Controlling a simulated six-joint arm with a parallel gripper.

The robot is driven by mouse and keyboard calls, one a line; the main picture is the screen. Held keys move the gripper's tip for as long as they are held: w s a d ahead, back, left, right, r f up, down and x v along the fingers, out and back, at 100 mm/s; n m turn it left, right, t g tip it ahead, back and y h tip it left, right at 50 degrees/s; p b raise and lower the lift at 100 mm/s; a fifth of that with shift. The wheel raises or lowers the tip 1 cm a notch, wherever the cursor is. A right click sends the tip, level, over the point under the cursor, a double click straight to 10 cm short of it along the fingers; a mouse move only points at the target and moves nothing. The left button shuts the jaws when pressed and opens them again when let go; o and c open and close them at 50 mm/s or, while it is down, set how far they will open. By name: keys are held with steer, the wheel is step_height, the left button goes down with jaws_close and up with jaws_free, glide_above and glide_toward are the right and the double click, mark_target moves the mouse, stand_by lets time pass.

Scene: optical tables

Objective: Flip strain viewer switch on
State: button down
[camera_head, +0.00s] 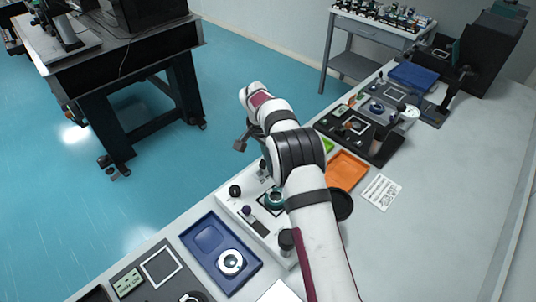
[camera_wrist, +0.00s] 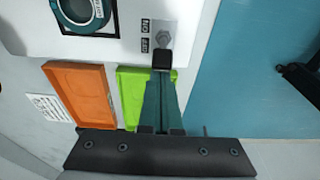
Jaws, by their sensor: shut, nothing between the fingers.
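The strain viewer is a white box (camera_wrist: 25,30) with a round teal-rimmed window (camera_wrist: 82,12), at the top left of the wrist view. Its switch (camera_wrist: 163,38) is a small grey metal part on a grey plate, beside two small label tags. I cannot tell the lever's position. My gripper (camera_wrist: 162,60) is shut and empty. Its dark fingertips are just below the switch in the picture; whether they touch it is unclear. In the head view my arm covers part of the white box, and the gripper (camera_head: 241,144) is over its far edge.
An orange tray (camera_wrist: 80,92) and a green tray (camera_wrist: 132,92) lie beside the box. A blue tray (camera_head: 208,236) holds a round white item. Black equipment stands farther back on the bench. Blue floor (camera_wrist: 240,70) is open beyond the bench edge.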

mark_target(263, 161)
steer(key=shift+s+a+r+t+h, duration=0.1)
steer(key=shift+s+a+t+h, duration=0.1)
steer(key=shift+t+h, duration=0.2)
steer(key=shift+s+a+r+t+h, duration=0.25)
steer(key=shift+s+a+t+h, duration=0.15)
steer(key=shift+t+h, duration=0.3)
steer(key=shift+s+a+t+h, duration=0.45)
steer(key=shift+a+t+h, duration=0.05)
steer(key=shift+t+h, duration=0.5)
steer(key=shift+s+a+r, duration=0.1)
steer(key=shift+s+a, duration=0.1)
steer(key=shift+r, duration=0.8)
steer(key=shift+d, duration=0.1)
